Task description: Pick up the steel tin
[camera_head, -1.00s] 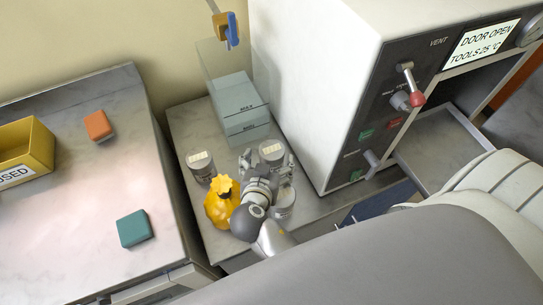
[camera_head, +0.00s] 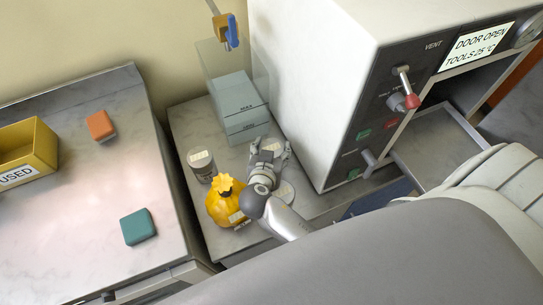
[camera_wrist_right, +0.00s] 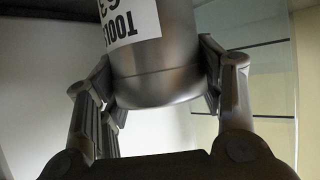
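The steel tin (camera_wrist_right: 155,65) is a grey metal cylinder with a white label reading TOOLS. It stands between the fingers of my right gripper (camera_wrist_right: 158,85) in the right wrist view, with pads against both sides. In the head view my right gripper (camera_head: 270,152) is around the tin (camera_head: 271,144) on the small bench, and its fingers partly hide it. I cannot tell whether its base is clear of the bench. A similar grey tin (camera_head: 202,166) with a pale label on top stands to the left. My left gripper is not in view.
A yellow knobbed container (camera_head: 225,205) stands close left of my right wrist. A clear tank (camera_head: 240,105) is behind, and the white incubator (camera_head: 315,90) is close on the right.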

